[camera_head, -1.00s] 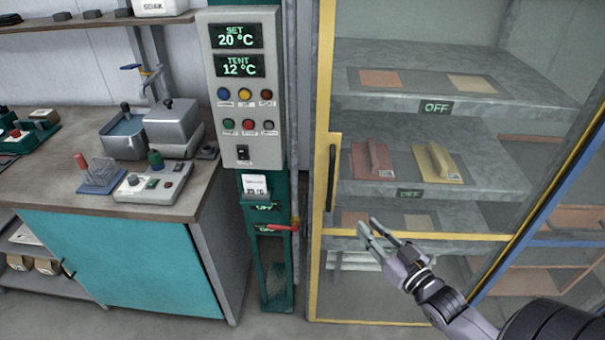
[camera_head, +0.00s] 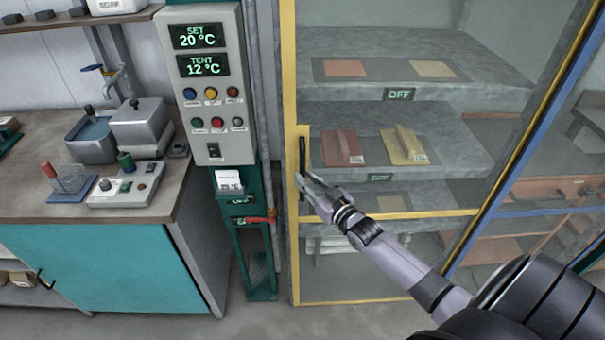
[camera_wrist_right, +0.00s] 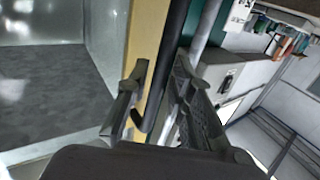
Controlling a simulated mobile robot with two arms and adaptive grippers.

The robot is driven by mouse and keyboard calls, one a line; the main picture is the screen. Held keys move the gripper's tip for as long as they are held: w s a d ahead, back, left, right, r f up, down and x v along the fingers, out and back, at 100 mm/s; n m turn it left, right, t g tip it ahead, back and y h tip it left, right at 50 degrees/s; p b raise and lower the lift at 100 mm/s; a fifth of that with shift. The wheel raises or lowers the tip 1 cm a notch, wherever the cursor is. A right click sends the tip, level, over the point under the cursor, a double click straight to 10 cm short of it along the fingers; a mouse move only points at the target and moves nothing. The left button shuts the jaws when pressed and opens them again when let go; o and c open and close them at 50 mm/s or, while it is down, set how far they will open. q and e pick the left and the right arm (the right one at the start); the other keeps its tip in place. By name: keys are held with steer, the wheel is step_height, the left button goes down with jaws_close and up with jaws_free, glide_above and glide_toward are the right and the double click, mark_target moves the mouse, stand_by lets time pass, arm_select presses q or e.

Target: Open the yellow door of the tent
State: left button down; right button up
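The tent's yellow-framed glass door (camera_head: 289,100) stands on the right in the head view and looks closed. Its upright black handle (camera_head: 302,153) is on the left side of the frame. My right gripper (camera_head: 304,180) is at the lower end of this handle. In the right wrist view the dark handle (camera_wrist_right: 167,75) passes between the two fingers of my right gripper (camera_wrist_right: 161,65). The fingers are apart, one on each side of the handle, and I see a gap to the left finger. The yellow frame also shows there (camera_wrist_right: 146,35). My left gripper is not in view.
Left of the door stands a control panel (camera_head: 208,110) on a green post, with a red lever (camera_head: 255,219) lower down. A workbench (camera_head: 100,205) with a teal cabinet is further left.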

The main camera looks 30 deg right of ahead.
steer(key=shift+w, duration=1.15)
steer(key=shift+c, duration=0.2)
jaws_close()
